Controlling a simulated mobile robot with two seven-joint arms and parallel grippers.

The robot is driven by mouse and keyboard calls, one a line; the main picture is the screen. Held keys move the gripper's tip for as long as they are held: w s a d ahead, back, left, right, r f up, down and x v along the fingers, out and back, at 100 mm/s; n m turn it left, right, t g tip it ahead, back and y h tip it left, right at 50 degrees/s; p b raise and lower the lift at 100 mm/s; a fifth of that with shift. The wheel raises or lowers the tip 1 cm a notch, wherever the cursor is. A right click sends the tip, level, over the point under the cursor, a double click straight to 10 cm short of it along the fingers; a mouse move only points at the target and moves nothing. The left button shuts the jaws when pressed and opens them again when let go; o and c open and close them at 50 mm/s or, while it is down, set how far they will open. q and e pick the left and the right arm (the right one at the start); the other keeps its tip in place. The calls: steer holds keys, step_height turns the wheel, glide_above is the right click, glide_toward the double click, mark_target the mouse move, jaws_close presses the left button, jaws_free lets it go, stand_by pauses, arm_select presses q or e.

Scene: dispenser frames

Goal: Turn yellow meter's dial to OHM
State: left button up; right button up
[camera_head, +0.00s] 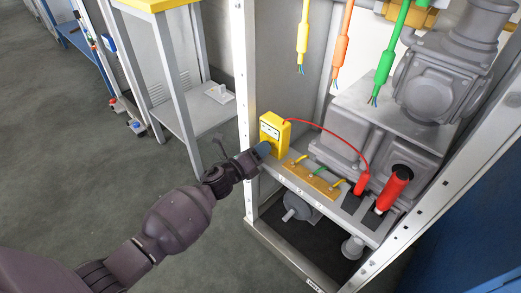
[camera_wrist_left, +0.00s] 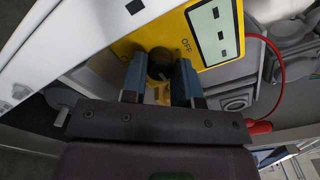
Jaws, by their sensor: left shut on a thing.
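The yellow meter (camera_head: 281,126) stands upright at the left end of the grey shelf in the cabinet frame, its face toward my left gripper. In the left wrist view the meter (camera_wrist_left: 170,30) shows a pale display and the printed word OFF close to the dial. The dark round dial (camera_wrist_left: 159,68) sits between the two blue-grey fingers of my left gripper (camera_wrist_left: 160,80), which are shut on it. In the head view my left gripper (camera_head: 263,149) covers the dial. No OHM label is readable. My right gripper is not in view.
A red cable (camera_head: 330,130) runs from the meter to a red probe (camera_head: 361,184). A wooden block (camera_head: 312,180) with coloured wires lies on the shelf beside the meter. Yellow, orange and green cables (camera_head: 342,48) hang above. A metal post (camera_head: 243,100) stands left of the meter.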

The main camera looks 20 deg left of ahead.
arm_select(q)
steer(key=o, duration=0.7)
steer(key=shift+c, duration=0.2)
steer(key=shift+s, duration=0.1)
steer(key=p+v, duration=0.2)
steer(key=v, duration=0.8)
steer(key=shift+s+a, duration=0.2)
steer(key=shift+s, duration=0.15)
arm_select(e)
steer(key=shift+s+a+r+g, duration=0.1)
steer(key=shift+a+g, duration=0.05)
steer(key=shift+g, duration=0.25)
